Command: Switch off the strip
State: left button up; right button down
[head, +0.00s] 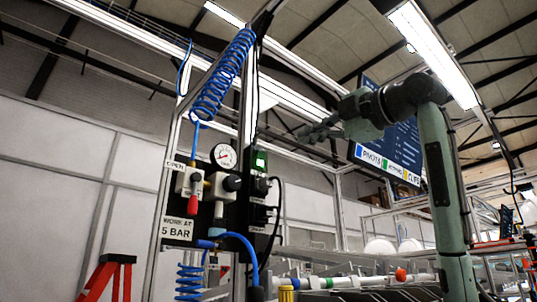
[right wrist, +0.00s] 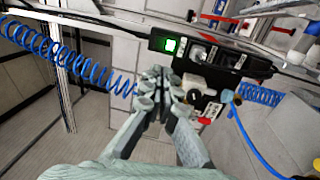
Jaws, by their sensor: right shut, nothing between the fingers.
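The black power strip (head: 259,202) hangs upright on the frame post in the head view, with a green lit switch (head: 260,160) at its top end and dark plugs below. In the right wrist view the strip (right wrist: 230,60) runs across the top, and its green lit switch (right wrist: 169,45) is just beyond my fingertips. My right gripper (head: 308,133) is shut and empty, to the right of and a little above the switch in the head view. In the right wrist view the gripper (right wrist: 158,80) shows with its fingers together, apart from the switch as far as I can tell. My left gripper is not in view.
A pressure gauge (head: 224,156), a valve with a red knob (head: 192,204) and a "WORK AT 5 BAR" sign (head: 177,229) sit left of the strip. A blue coiled hose (head: 222,75) hangs above. A black cable loops right of the strip. A dark sign board (head: 392,150) stands behind my arm.

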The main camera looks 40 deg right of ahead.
aim_at(260, 153)
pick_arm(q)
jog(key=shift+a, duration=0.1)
